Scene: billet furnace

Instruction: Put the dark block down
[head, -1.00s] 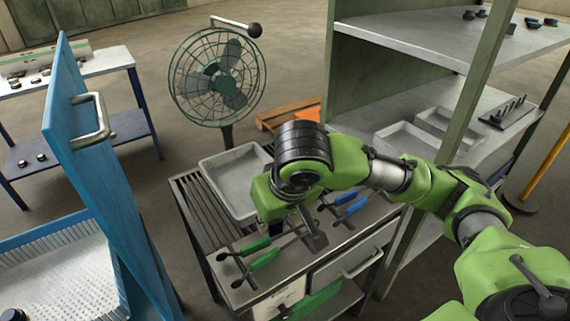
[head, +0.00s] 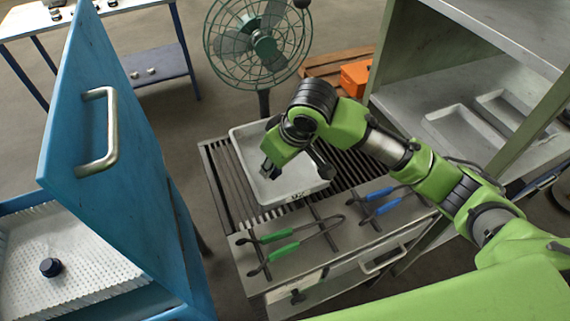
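My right gripper (head: 292,168) hangs over the white tray (head: 243,172) on the slatted bench, its arm coming in from the right. Dark finger parts show below the green wrist. I cannot make out whether a dark block is between them; the wrist hides most of that spot. A small dark round block (head: 50,267) sits on the white perforated bed inside the blue box at the lower left, well away from the gripper. My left gripper is not in view.
Green-handled tongs (head: 278,235) and blue-handled tongs (head: 382,193) lie on the bench front. A blue door (head: 110,200) with a metal handle stands open at the left. A fan (head: 262,45) stands behind the tray, and a shelf (head: 470,90) with shallow trays is at the right.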

